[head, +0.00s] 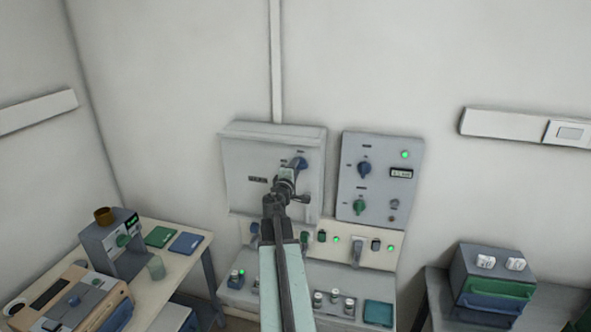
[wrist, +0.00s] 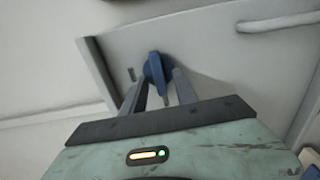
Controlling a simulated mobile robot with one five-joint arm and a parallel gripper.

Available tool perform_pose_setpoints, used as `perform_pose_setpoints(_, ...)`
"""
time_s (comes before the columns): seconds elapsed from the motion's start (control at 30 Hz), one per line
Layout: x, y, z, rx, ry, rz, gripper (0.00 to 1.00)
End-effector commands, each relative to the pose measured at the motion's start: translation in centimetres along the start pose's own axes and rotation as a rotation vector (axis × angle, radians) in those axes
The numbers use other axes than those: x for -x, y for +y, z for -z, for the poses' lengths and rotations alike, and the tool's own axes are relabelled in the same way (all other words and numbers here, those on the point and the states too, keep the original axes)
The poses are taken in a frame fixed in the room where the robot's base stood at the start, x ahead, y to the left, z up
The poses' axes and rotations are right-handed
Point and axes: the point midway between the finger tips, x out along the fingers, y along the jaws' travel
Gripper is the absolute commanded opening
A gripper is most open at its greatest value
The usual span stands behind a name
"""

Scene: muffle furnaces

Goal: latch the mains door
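The mains door (head: 243,165) is the front of a pale grey wall cabinet, and it looks closed or nearly so. It also fills much of the wrist view (wrist: 215,50). A blue latch knob (head: 299,163) sits near its upper right. In the wrist view the knob (wrist: 157,70) has a roughly upright grip bar on a round base. My gripper (head: 294,181) is in front of the door, just below the knob. In the wrist view its two fingers (wrist: 161,84) are apart, one on each side of the knob, with gaps visible. My arm hides the door's lower right part.
A control panel (head: 381,205) with knobs and a green lamp is right of the cabinet. A sloped console (head: 300,277) with switches stands below. A table (head: 195,240) with instruments is at left; a dark table (head: 433,300) with a drawer unit (head: 490,278) is at right.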

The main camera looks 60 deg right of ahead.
Motion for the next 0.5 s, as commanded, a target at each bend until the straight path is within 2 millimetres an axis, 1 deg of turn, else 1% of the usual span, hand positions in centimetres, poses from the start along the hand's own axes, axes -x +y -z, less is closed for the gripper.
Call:
perform_pose_setpoints(0.07,0.1,0.0,0.0,0.000,0.000,0.000,0.35)
perform_pose_setpoints(0.17,0.7,0.0,0.0,0.000,0.001,0.000,0.35)
perform_pose_setpoints(0.27,2.2,0.0,0.0,0.000,0.002,0.000,0.35)
perform_pose_setpoints(0.5,6.9,0.0,0.0,0.000,0.002,0.000,0.35)
